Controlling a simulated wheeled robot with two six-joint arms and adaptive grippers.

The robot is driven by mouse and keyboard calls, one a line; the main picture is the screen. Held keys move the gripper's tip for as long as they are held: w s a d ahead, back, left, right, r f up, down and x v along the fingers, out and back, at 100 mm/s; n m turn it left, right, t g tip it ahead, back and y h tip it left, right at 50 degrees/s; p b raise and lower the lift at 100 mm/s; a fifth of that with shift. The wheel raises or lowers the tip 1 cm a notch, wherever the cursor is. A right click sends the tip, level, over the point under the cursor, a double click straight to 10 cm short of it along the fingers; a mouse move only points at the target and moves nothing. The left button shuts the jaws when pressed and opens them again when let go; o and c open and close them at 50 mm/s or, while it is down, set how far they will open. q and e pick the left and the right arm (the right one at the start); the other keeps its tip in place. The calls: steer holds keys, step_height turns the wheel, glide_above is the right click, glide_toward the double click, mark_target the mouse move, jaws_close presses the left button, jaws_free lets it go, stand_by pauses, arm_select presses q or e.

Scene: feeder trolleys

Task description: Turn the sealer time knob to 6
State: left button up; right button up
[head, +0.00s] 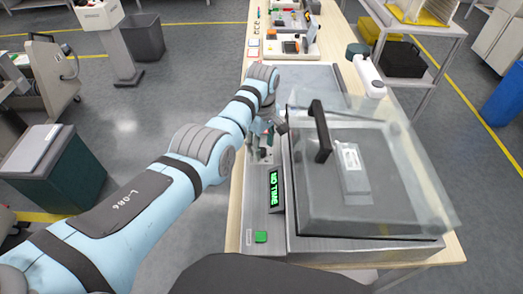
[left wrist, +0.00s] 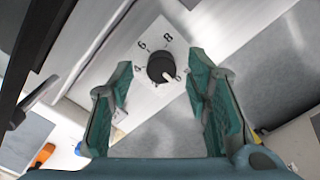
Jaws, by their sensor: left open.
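The sealer (head: 265,222) stands on the bench, with a lit green "NO TIME" display (head: 275,190) on its front strip. In the left wrist view the black time knob (left wrist: 160,66) sits on a pale dial plate with 4, 6 and 8 readable. Its white pointer is turned to the lower right, away from the 6. My left gripper (head: 264,134) is over the far end of the strip and hides the knob in the head view. In the left wrist view its green fingers (left wrist: 160,84) are open, one each side of the knob, with nothing held. My right gripper is not in view.
The sealer's clear lid (head: 410,165) with a black handle (head: 320,132) is close to the right of my left gripper. A grey pouch (head: 352,178) lies under it. A green button (head: 261,237) is at the near end. A white bottle (head: 369,76) stands beyond.

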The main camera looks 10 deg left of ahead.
arm_select(q)
steer(key=shift+w+f, duration=0.25)
steer(key=shift+f, duration=0.5)
steer(key=shift+a+f, duration=0.15)
steer(key=shift+s+r, duration=0.2)
steer(key=shift+r, duration=0.05)
steer(key=shift+s, duration=0.15)
steer(key=shift+c, duration=1.3)
steer(key=c, duration=0.3)
jaws_close()
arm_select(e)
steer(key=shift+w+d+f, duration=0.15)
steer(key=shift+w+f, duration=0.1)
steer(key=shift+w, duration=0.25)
